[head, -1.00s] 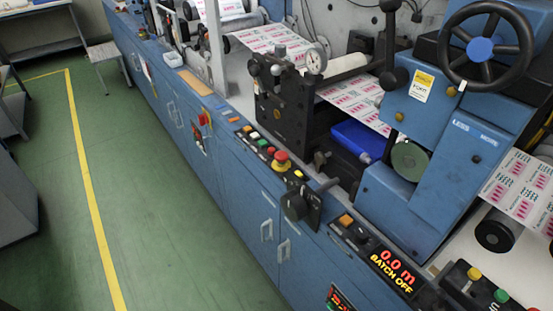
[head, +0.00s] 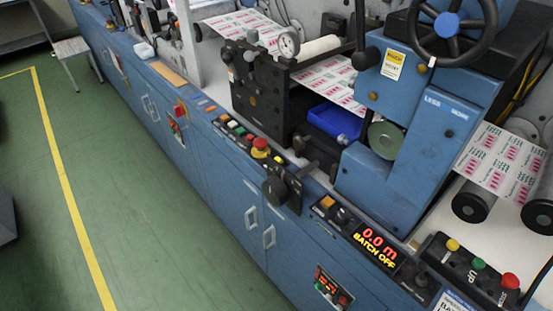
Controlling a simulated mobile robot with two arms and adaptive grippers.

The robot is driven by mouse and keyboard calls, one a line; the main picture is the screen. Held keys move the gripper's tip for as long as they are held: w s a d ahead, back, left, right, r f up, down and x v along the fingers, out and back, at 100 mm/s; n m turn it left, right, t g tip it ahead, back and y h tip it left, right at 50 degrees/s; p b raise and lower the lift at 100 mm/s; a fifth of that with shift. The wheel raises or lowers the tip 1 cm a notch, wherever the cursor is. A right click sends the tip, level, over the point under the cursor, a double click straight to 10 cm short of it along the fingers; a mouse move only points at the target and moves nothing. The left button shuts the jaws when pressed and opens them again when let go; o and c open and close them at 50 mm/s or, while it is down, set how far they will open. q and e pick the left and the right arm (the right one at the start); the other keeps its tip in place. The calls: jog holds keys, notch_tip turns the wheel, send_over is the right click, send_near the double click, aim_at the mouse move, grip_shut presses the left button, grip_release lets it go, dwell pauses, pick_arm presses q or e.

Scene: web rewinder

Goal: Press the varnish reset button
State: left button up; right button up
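No label reading varnish is legible, so I cannot tell which control is the varnish reset button. A row of small coloured buttons (head: 233,127) runs along the blue machine's front ledge, ending at a red mushroom button (head: 260,144) on a yellow base. An orange square button (head: 327,202) sits on a black panel left of the display (head: 376,249) reading "0.0 m BATCH OFF". A black box at the lower right carries a yellow button (head: 453,244), a green button (head: 479,263) and a red button (head: 510,280). Neither of my grippers is in view.
A black rotary handle (head: 277,190) juts out from the ledge. A blue press unit with a black handwheel (head: 457,24) stands behind it, with printed web (head: 497,160) on rollers. The green floor (head: 120,220) with a yellow line is clear on the left.

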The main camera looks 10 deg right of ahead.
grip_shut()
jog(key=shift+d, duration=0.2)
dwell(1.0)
